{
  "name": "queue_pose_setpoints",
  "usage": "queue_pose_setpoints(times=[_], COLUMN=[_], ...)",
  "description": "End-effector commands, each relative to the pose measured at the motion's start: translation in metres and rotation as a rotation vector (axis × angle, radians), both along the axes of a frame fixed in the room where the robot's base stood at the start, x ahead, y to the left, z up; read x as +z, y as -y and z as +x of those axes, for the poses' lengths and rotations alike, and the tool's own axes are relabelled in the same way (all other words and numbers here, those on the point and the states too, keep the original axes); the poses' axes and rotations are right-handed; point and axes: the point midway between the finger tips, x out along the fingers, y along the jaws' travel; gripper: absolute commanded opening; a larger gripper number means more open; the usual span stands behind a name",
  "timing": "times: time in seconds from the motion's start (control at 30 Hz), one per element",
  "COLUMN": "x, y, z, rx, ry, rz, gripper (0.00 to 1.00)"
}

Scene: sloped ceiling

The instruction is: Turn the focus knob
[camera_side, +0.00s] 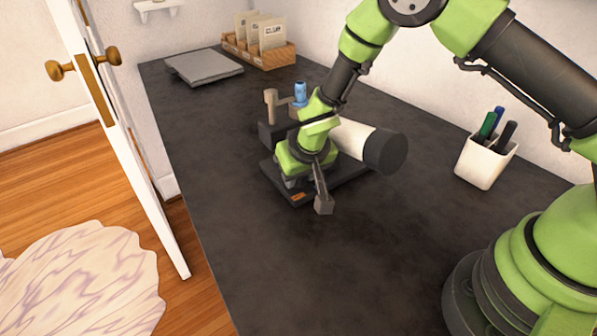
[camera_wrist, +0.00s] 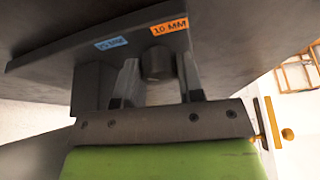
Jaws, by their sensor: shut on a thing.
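The focus knob (camera_wrist: 157,62) is a short dark cylinder at the edge of the device's base, seen in the wrist view. My gripper (camera_wrist: 159,76) has its two grey fingers on either side of it and is shut on it. In the side view my gripper (camera_side: 291,181) is low at the front left of the device, and the knob is hidden behind it. The device has a flat dark base (camera_side: 345,186), a white barrel (camera_side: 352,137) with a wide black end, and a blue part (camera_side: 300,92) on top. An orange label (camera_wrist: 169,27) reads 10 MM; a blue label (camera_wrist: 109,43) is beside it.
The device stands on a dark worktop (camera_side: 265,270). A white pen cup (camera_side: 484,163) is at the right. The worktop's front is clear. An open door (camera_side: 115,125) stands at the left.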

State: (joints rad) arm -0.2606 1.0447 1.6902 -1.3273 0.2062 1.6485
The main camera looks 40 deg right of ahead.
Motion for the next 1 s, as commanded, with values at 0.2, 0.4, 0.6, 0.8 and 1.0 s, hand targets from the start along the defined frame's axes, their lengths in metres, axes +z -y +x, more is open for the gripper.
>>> queue_pose_setpoints(times=[0.2, 0.4, 0.6, 0.8, 1.0], x=[0.0004, 0.0005, 0.0006, 0.0007, 0.0007], y=[0.0005, 0.0006, 0.0004, 0.0003, 0.0003], z=[0.0002, 0.0002, 0.0006, 0.0008, 0.0009], rx=[0.125, 0.191, 0.213, 0.215, 0.214], ry=[0.001, 0.001, 0.001, 0.002, 0.002], rz=[0.0, 0.001, 0.002, 0.002, 0.002], gripper=[0.12, 0.12, 0.12, 0.12, 0.51])
